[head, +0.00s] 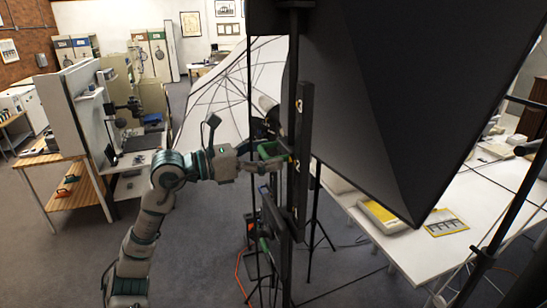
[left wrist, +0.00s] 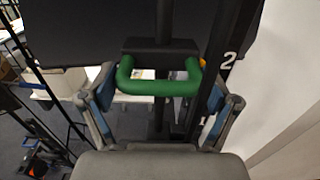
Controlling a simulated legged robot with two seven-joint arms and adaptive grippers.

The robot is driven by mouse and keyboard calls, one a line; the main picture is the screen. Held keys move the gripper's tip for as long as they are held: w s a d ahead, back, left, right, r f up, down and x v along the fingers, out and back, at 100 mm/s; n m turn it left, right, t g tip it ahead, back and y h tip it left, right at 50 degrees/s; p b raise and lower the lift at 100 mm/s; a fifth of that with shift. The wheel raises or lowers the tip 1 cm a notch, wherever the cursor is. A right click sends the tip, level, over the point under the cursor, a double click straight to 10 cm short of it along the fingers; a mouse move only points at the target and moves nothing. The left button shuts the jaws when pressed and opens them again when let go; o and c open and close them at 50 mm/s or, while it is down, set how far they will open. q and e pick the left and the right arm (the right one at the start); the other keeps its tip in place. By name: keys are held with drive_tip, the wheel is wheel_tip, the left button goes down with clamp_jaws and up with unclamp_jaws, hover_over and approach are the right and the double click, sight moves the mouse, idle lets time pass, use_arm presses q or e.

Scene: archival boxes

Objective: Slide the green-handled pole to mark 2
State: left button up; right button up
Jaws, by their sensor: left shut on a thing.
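The green handle (head: 270,149) is on a dark carriage on the black upright pole, near the middle of the head view. In the left wrist view the green handle (left wrist: 158,88) is a U-shaped bar lying level across the picture. My left gripper (head: 268,158) is shut on it; its two blue-padded fingers (left wrist: 160,92) are at either end of the handle. A dark scale board (head: 304,130) stands beside the pole. In the left wrist view mark 2 (left wrist: 229,60) is higher, and mark 1 (left wrist: 203,122) lower. A small orange tip (left wrist: 202,63) shows by the handle, near mark 2's height. My right gripper is not in view.
A large black softbox (head: 400,90) hangs close on the right, and a white umbrella (head: 225,95) is behind the pole. A white table (head: 400,245) with a yellow-edged box (head: 381,215) stands at right. Stand legs and an orange cable (head: 240,270) are on the floor.

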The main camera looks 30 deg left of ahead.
use_arm(q)
drive_tip(key=shift+s+a+r, duration=0.1)
drive_tip(key=shift+r, duration=0.3)
drive_tip(key=o, duration=1.3)
drive_tip(key=shift+o, duration=0.7)
drive_tip(key=shift+s+a, duration=0.2)
drive_tip(key=shift+s, duration=0.05)
drive_tip(key=shift+s+a, duration=0.4)
drive_tip(key=v, duration=1.1)
drive_tip(key=shift+s+a, duration=0.2)
drive_tip(key=shift+s, duration=0.15)
drive_tip(key=shift+a+f, duration=0.1)
drive_tip(key=shift+f, duration=0.05)
